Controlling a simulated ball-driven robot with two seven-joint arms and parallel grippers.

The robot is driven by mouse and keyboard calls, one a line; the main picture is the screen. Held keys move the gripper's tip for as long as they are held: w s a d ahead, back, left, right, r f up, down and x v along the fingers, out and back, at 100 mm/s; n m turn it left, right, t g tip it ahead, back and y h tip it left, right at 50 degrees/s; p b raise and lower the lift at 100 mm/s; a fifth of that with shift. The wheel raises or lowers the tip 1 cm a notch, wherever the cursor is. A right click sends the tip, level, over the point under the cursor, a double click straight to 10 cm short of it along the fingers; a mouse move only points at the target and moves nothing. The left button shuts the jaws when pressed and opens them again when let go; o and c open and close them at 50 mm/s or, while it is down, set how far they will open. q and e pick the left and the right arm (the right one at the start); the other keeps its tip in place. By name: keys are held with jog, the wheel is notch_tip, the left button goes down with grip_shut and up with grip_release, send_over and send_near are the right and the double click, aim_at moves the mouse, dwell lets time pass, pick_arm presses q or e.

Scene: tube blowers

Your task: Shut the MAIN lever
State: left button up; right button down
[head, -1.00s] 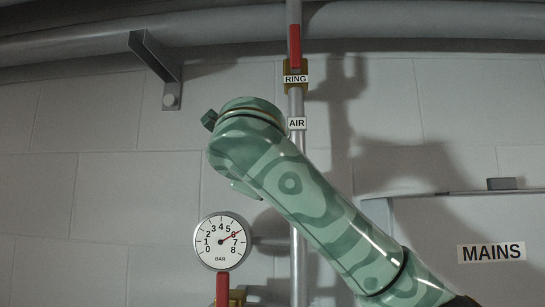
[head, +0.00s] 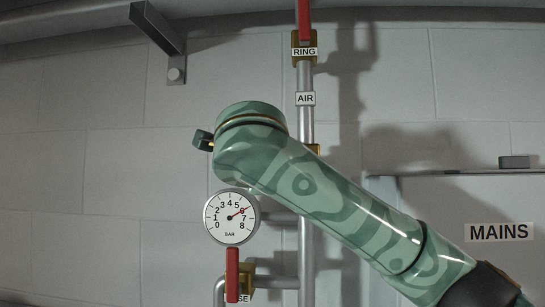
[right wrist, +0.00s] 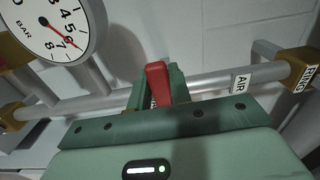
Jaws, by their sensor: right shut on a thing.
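In the right wrist view, my right gripper (right wrist: 157,88) is shut on a red lever (right wrist: 157,78) at the pipe below the AIR label. The lever stands up between the fingers; its own label is hidden by the gripper, so I cannot read whether it says MAIN. In the head view my right arm covers this lever and the gripper; only a bit of brass (head: 313,149) shows on the pipe behind the arm. My left gripper is not in view.
A round BAR gauge (head: 231,217) reads about 6. Below it is another red lever (head: 232,274) with a partly hidden label. The RING lever (head: 303,18) points up along the pipe. A MAINS box (head: 450,200) is at right, a bracket (head: 157,30) at upper left.

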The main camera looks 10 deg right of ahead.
jog(key=shift+f, duration=0.15)
jog(key=c, duration=1.3)
grip_release()
jog(key=b+v, duration=1.4)
jog(key=v, duration=0.2)
jog(key=shift+s+a, duration=0.15)
jog(key=shift+a, duration=0.05)
